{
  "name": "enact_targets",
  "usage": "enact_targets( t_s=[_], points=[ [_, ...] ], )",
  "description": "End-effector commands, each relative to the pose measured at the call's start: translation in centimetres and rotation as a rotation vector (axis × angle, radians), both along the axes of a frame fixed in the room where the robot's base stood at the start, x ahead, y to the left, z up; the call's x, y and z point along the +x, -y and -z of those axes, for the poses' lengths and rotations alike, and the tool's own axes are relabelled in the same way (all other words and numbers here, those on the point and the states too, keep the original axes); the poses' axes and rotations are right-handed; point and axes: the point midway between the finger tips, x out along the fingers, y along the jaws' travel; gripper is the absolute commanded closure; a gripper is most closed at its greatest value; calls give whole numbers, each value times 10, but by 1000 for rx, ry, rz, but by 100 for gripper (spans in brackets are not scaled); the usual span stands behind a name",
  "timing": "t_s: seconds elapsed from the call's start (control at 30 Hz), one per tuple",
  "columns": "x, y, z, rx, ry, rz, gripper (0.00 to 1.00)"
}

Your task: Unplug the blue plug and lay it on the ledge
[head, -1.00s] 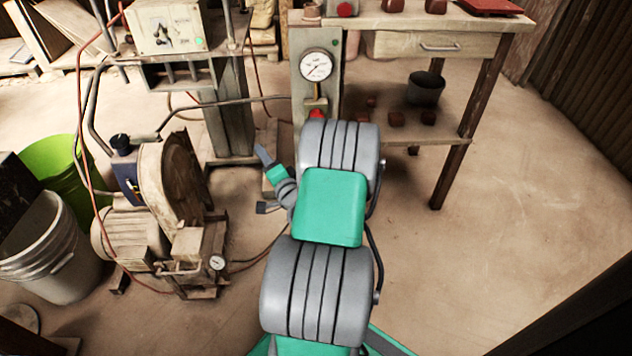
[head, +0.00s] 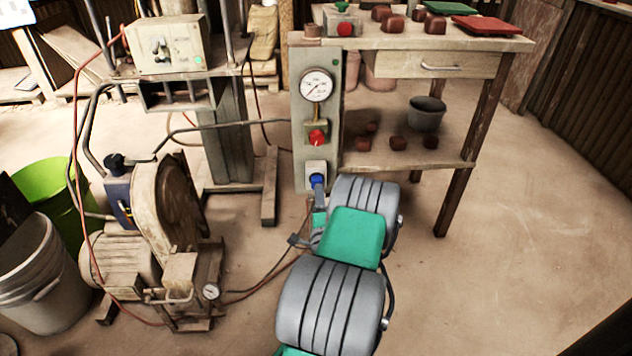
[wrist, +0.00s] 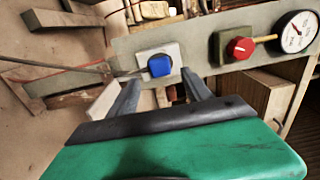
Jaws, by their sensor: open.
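The blue plug (head: 317,181) sits in a pale socket plate low on the grey panel (head: 328,88), under the red knob. It also shows in the wrist view (wrist: 160,66), seated in the plate. My gripper (wrist: 161,77) is open, its two grey fingers pointing at the panel, one to each side of the plug and slightly short of it in the picture. I cannot tell whether they touch it. In the head view my gripper (head: 318,198) is just below the plug, partly hidden by my arm. A pale block (wrist: 103,100) beside the left finger may be the ledge; I cannot tell.
The red knob (head: 317,138) and gauge (head: 316,86) are above the plug on the panel. A workbench (head: 470,50) with several dark red blocks stands to the right. A motor machine (head: 165,215) with hoses stands to the left. The floor at right is clear.

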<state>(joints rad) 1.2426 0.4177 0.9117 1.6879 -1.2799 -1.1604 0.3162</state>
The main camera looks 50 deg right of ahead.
Motion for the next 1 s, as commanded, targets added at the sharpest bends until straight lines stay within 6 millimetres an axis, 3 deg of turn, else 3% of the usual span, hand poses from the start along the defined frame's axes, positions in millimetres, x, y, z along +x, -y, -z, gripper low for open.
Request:
enact_targets(
  t_s=[0.07, 0.43, 1.0],
  points=[
    [8, 9, -7, 1, -1, -1, 42],
    [40, 44, -4, 0, -1, -1, 42],
    [44, 49, 0, -1, -1, 0, 42]
  ],
)
